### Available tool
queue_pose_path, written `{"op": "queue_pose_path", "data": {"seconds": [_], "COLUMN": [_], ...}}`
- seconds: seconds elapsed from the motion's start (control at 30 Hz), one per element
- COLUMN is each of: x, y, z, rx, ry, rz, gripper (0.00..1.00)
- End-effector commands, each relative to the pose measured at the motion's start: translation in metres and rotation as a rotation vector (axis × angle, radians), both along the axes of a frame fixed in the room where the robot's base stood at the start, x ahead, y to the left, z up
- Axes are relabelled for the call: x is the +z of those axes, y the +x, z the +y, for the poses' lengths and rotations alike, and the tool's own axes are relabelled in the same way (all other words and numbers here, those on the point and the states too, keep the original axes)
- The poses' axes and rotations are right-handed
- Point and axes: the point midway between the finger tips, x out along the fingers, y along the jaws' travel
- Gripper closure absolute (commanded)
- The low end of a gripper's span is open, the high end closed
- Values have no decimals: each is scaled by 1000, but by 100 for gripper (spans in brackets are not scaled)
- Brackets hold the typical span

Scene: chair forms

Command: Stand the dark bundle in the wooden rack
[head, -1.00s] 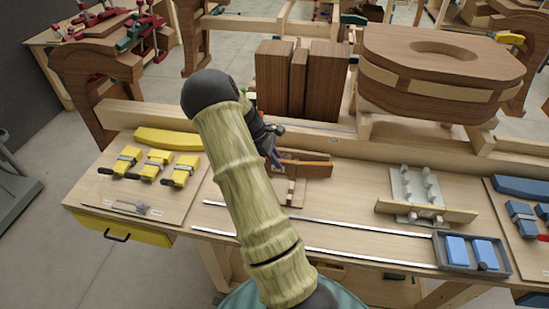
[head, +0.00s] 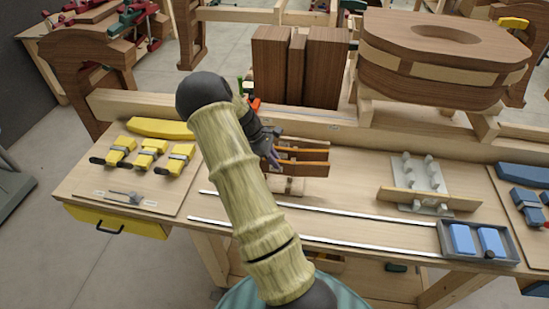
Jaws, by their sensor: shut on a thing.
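My gripper (head: 271,157) is at the middle of the workbench, mostly hidden behind my own forearm. It is shut on the dark bundle (head: 305,170), a short stack of dark brown strips with an orange line along it. The bundle lies roughly level and extends to the right of the fingers; its left end is hidden. A small light wooden piece (head: 291,187) shows just below and in front of the bundle, partly covered. It may be the wooden rack, but I cannot tell for sure. I cannot tell whether the bundle touches it.
Yellow clamps (head: 148,152) lie on a board at the left. A grey pegged plate (head: 425,172) and a tray with blue blocks (head: 511,249) are at the right. Tall dark boards (head: 304,65) and a large curved wooden form (head: 440,60) stand behind. Metal rails (head: 340,239) cross the front.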

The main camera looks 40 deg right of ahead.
Motion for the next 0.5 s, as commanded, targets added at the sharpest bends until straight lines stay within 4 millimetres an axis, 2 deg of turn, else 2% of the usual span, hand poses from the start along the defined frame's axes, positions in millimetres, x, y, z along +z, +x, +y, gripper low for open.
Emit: {"op": "queue_pose_path", "data": {"seconds": [0.5], "x": [-44], "y": [0], "z": [0], "rx": [1], "ry": [0], "rz": [0], "gripper": [100]}}
